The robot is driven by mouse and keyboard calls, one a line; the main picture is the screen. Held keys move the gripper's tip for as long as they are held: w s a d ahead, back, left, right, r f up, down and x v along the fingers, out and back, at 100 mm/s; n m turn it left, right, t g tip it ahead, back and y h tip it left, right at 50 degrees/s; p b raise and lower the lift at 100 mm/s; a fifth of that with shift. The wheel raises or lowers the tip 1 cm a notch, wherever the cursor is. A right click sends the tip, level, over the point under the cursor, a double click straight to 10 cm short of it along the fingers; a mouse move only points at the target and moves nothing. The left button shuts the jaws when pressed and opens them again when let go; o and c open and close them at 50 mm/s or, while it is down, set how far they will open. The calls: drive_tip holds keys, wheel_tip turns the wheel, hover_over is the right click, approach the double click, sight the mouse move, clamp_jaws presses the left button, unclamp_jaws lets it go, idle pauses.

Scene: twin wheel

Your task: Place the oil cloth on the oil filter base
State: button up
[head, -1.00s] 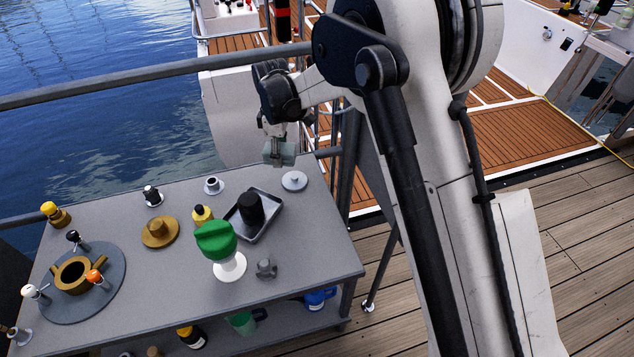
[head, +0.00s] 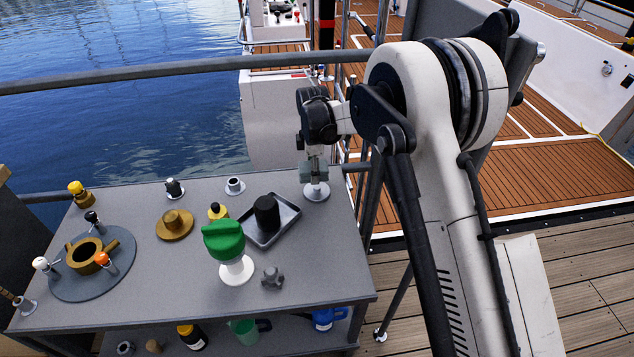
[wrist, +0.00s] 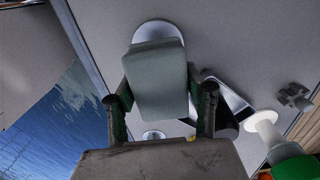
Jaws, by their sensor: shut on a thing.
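My gripper (head: 314,164) is shut on the oil cloth (wrist: 160,82), a folded grey-green pad held between both fingers in the wrist view. The cloth also shows in the head view (head: 315,174), low over the back right of the table. Directly below it is a pale round disc with a small raised centre (head: 317,194), which looks like the oil filter base. In the wrist view the disc's rim (wrist: 157,27) shows past the cloth's far end, and the rest is hidden. I cannot tell whether cloth and disc touch.
A grey tray (head: 288,224) with a black cylinder (head: 267,212) stands left of the disc. A green-topped white piece (head: 224,240) and a grey knob (head: 272,277) are nearer. A metal railing (head: 150,76) runs behind the table. Bare tabletop (head: 325,255) lies in front of the tray.

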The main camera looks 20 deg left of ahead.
sight(317, 187)
drive_tip(key=shift+w+d+f, duration=0.35)
drive_tip(key=shift+d, duration=0.1)
drive_tip(key=shift+f+b, duration=0.4)
drive_tip(key=shift+f, duration=1.6)
drive_tip(key=shift+f, duration=0.2)
drive_tip(key=o, duration=1.1)
drive_tip(key=shift+o, duration=0.2)
drive_tip(key=shift+r, duration=0.2)
wheel_tip(317, 187, up, 12)
drive_tip(key=shift+r+p, duration=0.1)
drive_tip(key=shift+p, duration=0.85)
